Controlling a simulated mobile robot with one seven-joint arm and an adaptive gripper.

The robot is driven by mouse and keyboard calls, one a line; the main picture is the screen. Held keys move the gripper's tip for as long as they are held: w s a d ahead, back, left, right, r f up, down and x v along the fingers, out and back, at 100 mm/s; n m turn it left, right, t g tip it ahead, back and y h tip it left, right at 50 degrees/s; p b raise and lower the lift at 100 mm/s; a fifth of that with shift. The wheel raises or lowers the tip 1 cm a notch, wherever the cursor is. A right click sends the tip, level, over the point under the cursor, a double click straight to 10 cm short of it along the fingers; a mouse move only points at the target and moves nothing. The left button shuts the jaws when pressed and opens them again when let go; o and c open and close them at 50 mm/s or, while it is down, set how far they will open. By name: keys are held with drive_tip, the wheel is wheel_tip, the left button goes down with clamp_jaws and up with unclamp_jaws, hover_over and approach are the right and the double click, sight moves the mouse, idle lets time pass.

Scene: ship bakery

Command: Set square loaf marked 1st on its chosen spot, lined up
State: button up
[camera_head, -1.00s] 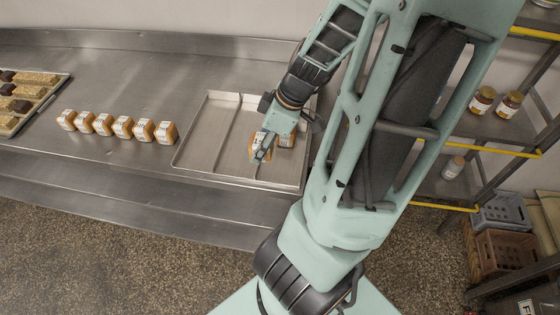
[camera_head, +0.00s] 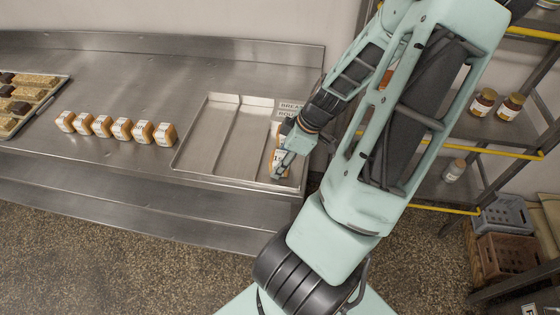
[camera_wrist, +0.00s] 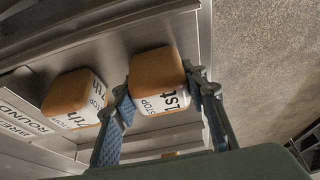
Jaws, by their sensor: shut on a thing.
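The square loaf marked 1st (camera_wrist: 155,72) has a brown crust and a white printed label. My gripper (camera_wrist: 165,98) is shut on it, one finger on each side. In the head view the loaf (camera_head: 274,168) is at the front of the right-hand compartment of the metal tray (camera_head: 196,168), partly hidden by my gripper (camera_head: 281,170). A loaf marked 7th (camera_wrist: 68,98) sits beside it in the wrist view, with a gap between them. Whether the held loaf touches the tray floor I cannot tell.
A row of several loaves (camera_head: 122,130) stands on the steel counter (camera_head: 130,75) left of the tray. A tray of cakes (camera_head: 40,88) lies at far left. Bread labels (camera_head: 289,109) mark the back of the right compartment. The tray's left and middle compartments are empty.

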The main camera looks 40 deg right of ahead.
drive_tip(key=shift+f, duration=0.15)
drive_tip(key=o, duration=1.2)
drive_tip(key=shift+c, duration=0.2)
drive_tip(key=p+v, duration=0.1)
drive_tip(key=v, duration=1.1)
drive_tip(key=shift+p, duration=0.35)
